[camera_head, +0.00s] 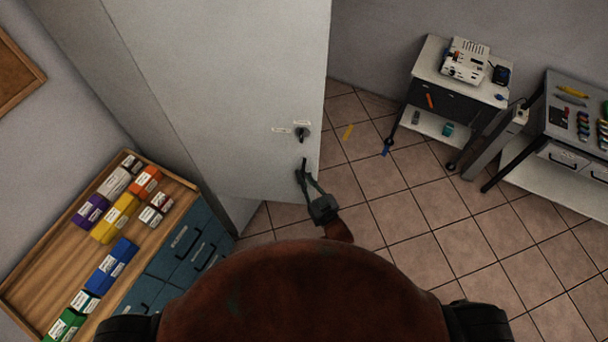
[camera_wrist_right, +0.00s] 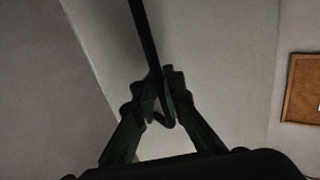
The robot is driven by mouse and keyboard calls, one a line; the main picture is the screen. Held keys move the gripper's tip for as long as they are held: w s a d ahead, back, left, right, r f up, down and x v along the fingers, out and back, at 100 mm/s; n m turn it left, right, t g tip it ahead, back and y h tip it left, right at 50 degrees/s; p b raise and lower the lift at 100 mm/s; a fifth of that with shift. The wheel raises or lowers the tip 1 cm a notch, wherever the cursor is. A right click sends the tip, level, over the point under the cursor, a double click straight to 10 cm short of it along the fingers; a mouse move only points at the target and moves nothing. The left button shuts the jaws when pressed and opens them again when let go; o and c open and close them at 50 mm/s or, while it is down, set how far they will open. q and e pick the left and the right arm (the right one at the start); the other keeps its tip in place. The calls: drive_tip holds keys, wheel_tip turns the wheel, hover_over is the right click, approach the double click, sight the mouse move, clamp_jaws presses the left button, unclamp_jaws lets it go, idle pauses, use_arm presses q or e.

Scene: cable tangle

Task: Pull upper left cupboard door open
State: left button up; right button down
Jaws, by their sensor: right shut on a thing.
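The pale grey cupboard door (camera_head: 220,80) fills the upper middle of the head view. A dark knob or lock (camera_head: 302,133) with small labels is near its right edge, above a dark bar handle (camera_head: 303,165) by the lower right corner. My right gripper (camera_head: 308,180) is shut on this handle. In the right wrist view, the fingers (camera_wrist_right: 160,90) close around the lower part of the dark handle (camera_wrist_right: 143,30), with the pale door behind. How far the door stands open I cannot tell. My left gripper is not in view.
A wooden-topped cabinet (camera_head: 30,272) with blue drawers and several coloured boxes stands at the lower left. A trolley (camera_head: 425,68) and a workbench (camera_head: 548,115) with tools stand at the right. Tiled floor (camera_head: 410,210) between is mostly clear, with a few small objects. A corkboard (camera_head: 15,65) hangs at left.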

drive_tip(key=shift+d, duration=0.1)
drive_tip(key=c, duration=2.3)
unclamp_jaws()
drive_tip(key=shift+c, duration=0.2)
drive_tip(key=shift+o, duration=1.3)
drive_tip(key=shift+d, duration=0.1)
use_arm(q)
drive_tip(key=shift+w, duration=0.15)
use_arm(e)
drive_tip(key=shift+s, duration=0.2)
drive_tip(key=v, duration=1.1)
drive_tip(key=shift+s, duration=0.25)
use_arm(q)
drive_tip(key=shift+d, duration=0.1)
use_arm(e)
drive_tip(key=shift+d, duration=0.1)
